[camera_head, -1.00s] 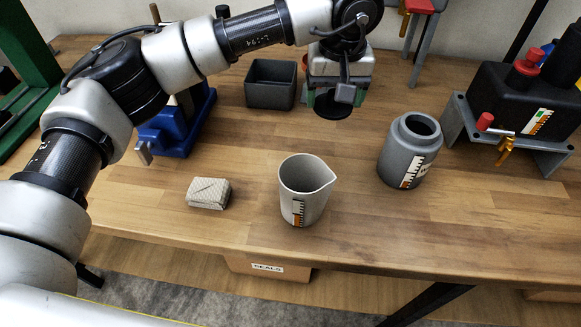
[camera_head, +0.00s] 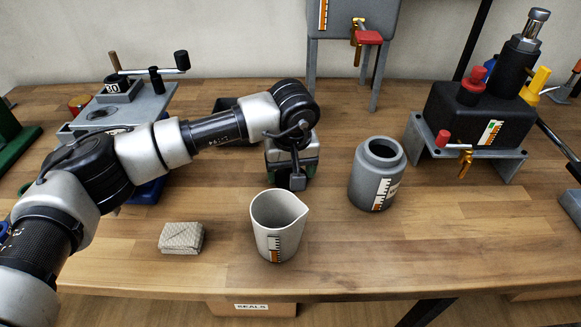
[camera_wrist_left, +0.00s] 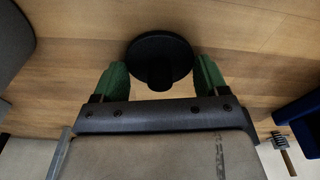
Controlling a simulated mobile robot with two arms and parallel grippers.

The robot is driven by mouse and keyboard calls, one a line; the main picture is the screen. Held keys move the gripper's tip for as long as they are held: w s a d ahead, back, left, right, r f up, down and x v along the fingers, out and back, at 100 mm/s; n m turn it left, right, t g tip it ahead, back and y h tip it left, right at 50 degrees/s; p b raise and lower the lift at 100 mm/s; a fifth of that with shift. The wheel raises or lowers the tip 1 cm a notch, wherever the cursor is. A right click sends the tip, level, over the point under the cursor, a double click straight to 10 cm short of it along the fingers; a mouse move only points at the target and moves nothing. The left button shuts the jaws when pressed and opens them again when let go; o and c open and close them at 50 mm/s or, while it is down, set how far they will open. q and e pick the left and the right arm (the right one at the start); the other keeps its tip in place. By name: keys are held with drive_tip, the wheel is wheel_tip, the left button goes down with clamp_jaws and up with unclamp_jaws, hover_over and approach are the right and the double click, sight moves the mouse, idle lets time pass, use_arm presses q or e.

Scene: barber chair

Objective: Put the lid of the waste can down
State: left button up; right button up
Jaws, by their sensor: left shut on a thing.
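The grey waste can (camera_head: 376,180) stands upright and uncovered on the wooden table, its round mouth empty of any lid. A black round lid with a short stem shows in the left wrist view (camera_wrist_left: 160,52), between the green fingers of my left gripper (camera_wrist_left: 160,76). The gripper is shut on the stem. In the head view my left gripper (camera_head: 291,172) points down, left of the can and behind the beaker, and hides the lid. I cannot tell whether the lid touches the table. My right gripper is not in view.
A pale beaker (camera_head: 278,228) stands in front of my gripper. A black machine on a grey stand (camera_head: 475,118) is at the right. The table between and in front of the can and machine is clear.

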use_arm(q)
drive_tip(key=shift+f, duration=0.1)
drive_tip(key=o, duration=0.9)
drive_tip(key=shift+r, duration=0.3)
wheel_tip(320, 180, up, 12)
drive_tip(key=s, duration=0.1)
drive_tip(key=shift+s+d+f+b, duration=0.15)
drive_tip(key=shift+s+b, duration=0.1)
drive_tip(key=shift+b, duration=0.2)
